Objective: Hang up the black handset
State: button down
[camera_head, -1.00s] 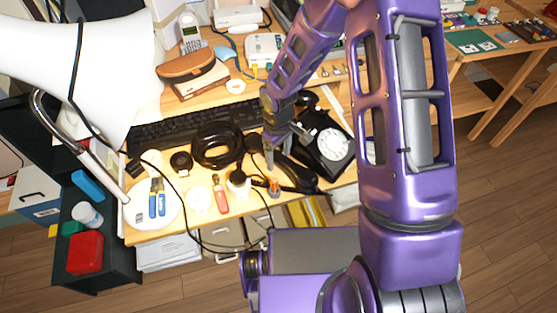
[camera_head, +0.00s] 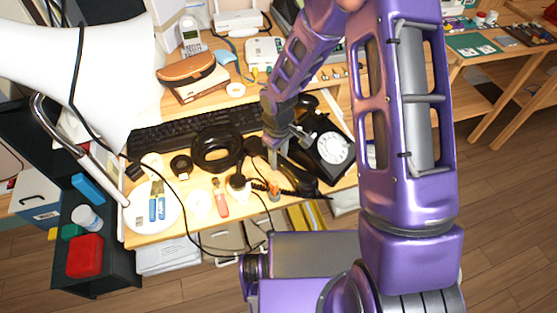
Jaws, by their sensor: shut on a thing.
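The black phone (camera_head: 325,171) with a white round dial (camera_head: 336,149) stands near the right front of the desk. The black handset (camera_head: 298,177) lies off the phone, slanting along its left front side. My gripper (camera_head: 273,158) points down at the handset's middle-left part and is shut on it. The fingers are small here, and my wrist hides part of the phone's back left. I cannot tell whether the handset is clear of the desk.
A black ring-shaped coil (camera_head: 217,149) and a keyboard (camera_head: 168,134) lie to the left. A red-handled tool (camera_head: 220,199) and an orange item (camera_head: 274,189) lie near the front edge. A white lamp (camera_head: 85,75) overhangs the left side.

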aim_at(279, 157)
jog(key=shift+m, duration=0.3)
jog(key=r+p, duration=0.1)
jog(key=r, duration=0.4)
jog(key=r+p, duration=0.1)
jog(key=r, duration=0.4)
jog(key=shift+w+d, duration=0.15)
jog(key=shift+w, duration=0.05)
jog(key=w+d+r+m+p, duration=0.55)
jog(key=w+d+m, duration=0.35)
jog(key=m, duration=0.8)
jog(key=shift+a+f+b, duration=0.2)
jog(key=shift+f+b, duration=0.9)
jog(key=shift+f, duration=1.45)
jog(key=shift+b, duration=0.3)
jog(key=shift+f+b, duration=0.85)
jog(key=shift+f, duration=0.25)
jog(key=shift+c, duration=2.1)
grip_release()
jog(key=shift+s, duration=0.1)
